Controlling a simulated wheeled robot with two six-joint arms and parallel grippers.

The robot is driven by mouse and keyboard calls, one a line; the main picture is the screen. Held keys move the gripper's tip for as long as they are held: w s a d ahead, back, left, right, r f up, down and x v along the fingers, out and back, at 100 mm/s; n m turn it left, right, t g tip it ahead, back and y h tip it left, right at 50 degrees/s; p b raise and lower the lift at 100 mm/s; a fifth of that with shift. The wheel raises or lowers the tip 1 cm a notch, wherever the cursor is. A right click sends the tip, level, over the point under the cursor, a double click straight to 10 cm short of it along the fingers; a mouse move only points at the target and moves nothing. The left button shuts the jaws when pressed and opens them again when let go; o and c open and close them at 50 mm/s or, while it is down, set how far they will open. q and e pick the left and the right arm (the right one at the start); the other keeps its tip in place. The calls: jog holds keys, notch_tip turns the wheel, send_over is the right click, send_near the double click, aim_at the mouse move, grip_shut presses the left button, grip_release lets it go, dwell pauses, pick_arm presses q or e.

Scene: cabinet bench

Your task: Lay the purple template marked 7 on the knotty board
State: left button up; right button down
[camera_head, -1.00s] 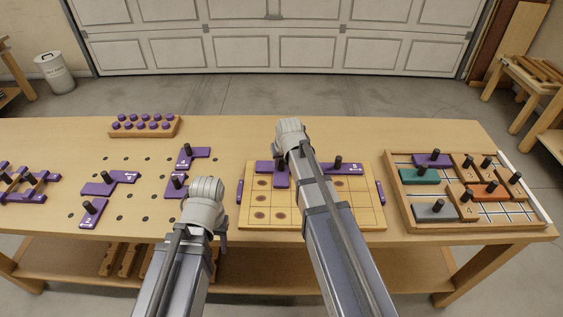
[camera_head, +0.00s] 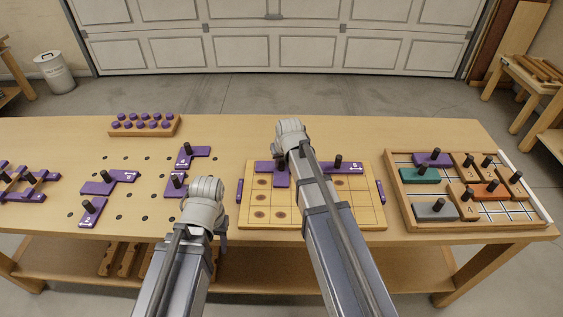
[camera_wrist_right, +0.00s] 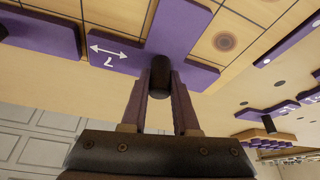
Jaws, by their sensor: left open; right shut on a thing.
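The purple template marked 7 (camera_wrist_right: 120,52) has a black knob and a white double arrow. My right gripper (camera_wrist_right: 160,85) is shut on that knob. In the head view the template (camera_head: 282,179) is over the back left part of the knotty board (camera_head: 300,215), partly hidden by my right arm. I cannot tell whether it lies flat on the board or is just above it. Another purple template (camera_head: 345,167) lies to its right on the board. My left gripper (camera_head: 222,232) is open and empty in front of the bench's left half, mostly hidden by its own wrist.
More purple templates (camera_head: 92,211) lie on the bench at left, among dark holes. A rack of purple pegs (camera_head: 145,127) stands at the back. A framed tray (camera_head: 393,189) with coloured blocks is at right. Thin purple strips flank the board. The back middle of the bench is clear.

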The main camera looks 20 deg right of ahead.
dwell(0.4)
jog(key=shift+c, duration=1)
grip_release()
jog(key=shift+r+p, duration=3.95)
